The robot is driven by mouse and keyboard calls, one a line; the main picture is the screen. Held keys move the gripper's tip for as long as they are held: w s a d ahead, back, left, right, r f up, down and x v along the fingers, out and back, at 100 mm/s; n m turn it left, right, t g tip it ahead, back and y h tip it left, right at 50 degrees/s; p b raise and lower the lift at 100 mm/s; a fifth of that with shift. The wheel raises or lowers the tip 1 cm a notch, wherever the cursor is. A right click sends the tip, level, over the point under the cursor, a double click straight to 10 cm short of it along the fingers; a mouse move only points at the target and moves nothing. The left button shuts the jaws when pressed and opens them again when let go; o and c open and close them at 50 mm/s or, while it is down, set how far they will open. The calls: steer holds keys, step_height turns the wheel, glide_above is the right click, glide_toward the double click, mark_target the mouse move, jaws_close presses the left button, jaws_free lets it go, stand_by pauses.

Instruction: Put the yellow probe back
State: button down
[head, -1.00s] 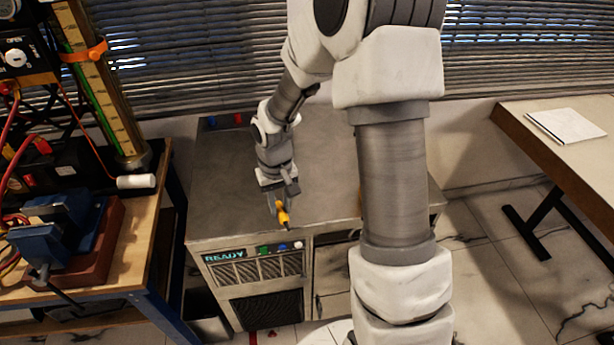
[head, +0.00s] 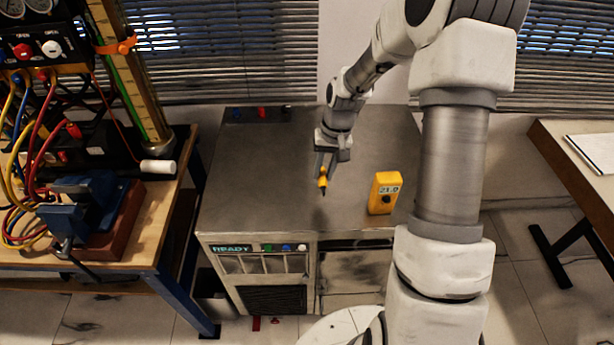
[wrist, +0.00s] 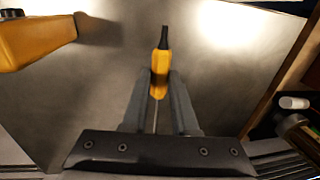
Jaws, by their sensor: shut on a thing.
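The yellow probe (head: 322,182) with a dark tip is held between the fingers of my gripper (head: 326,165), above the grey top of the metal cabinet. In the wrist view the probe (wrist: 160,65) sticks out beyond the fingertips, its dark end away from my gripper (wrist: 160,95), which is shut on it. A yellow meter (head: 383,194) with a display reading about 21.0 stands on the cabinet top to the right of my gripper. Part of this meter also shows at the upper left in the wrist view (wrist: 35,38).
The cabinet top (head: 260,170) is mostly bare, with small red and blue pieces at its back left. A bench (head: 165,215) at left carries a blue vise (head: 85,195), coloured cables and a tall gauge column (head: 135,80). A table with paper stands at right.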

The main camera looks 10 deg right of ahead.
glide_above(306, 185)
step_height(306, 185, down, 4)
steer(key=shift+d+f, duration=0.1)
steer(key=shift+d, duration=0.05)
steer(key=shift+f+p, duration=0.4)
steer(key=shift+f, duration=1.5)
steer(key=shift+f, duration=0.15)
steer(key=c, duration=0.7)
jaws_free()
steer(key=shift+s, duration=0.1)
steer(key=shift+d, duration=0.1)
